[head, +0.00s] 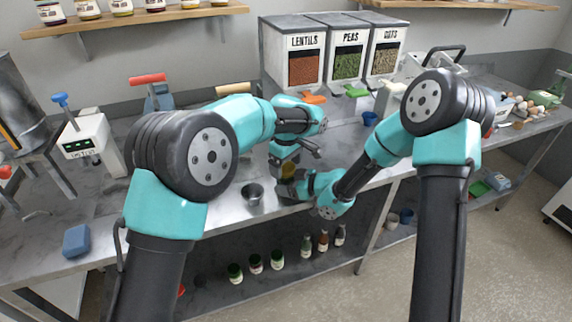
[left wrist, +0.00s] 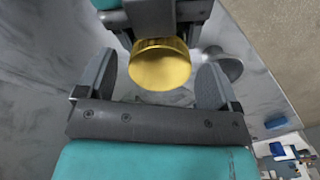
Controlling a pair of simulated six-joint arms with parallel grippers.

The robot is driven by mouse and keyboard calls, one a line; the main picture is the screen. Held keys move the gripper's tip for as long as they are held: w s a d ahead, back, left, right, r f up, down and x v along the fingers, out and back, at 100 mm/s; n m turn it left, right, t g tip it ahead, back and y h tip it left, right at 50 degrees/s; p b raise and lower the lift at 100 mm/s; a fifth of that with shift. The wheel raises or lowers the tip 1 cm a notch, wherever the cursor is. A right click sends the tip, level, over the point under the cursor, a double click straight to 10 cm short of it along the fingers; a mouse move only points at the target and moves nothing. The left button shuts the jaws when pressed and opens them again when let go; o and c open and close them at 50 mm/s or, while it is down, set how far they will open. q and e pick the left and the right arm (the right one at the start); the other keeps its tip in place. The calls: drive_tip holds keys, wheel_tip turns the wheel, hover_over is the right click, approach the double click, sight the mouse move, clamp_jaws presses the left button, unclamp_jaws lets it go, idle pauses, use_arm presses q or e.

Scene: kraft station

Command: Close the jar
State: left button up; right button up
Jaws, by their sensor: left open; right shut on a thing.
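A round gold lid (left wrist: 160,66) shows between the two fingers of my left gripper (left wrist: 157,76) in the left wrist view. The left gripper is open, with a gap on either side of the lid. In the head view this gripper (head: 286,160) is above the small gold-coloured lid (head: 288,170). My right gripper (head: 290,187) is just below, shut on the jar; its dark jaws also show at the top of the left wrist view (left wrist: 160,18). The jar body is mostly hidden by the jaws and lid, so I cannot tell how the lid sits on it.
Dispensers of lentils (head: 306,66), peas (head: 347,64) and oats (head: 385,60) stand behind. A blue sponge (head: 77,241) lies at left. Several bottles stand on the lower shelf.

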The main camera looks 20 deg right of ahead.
use_arm(q)
drive_tip(key=shift+r, duration=2.25)
drive_tip(key=shift+c, duration=0.3)
drive_tip(key=shift+r+m, duration=0.5)
drive_tip(key=shift+r, duration=1.25)
drive_tip(key=shift+c, duration=0.2)
drive_tip(key=shift+f, duration=4.05)
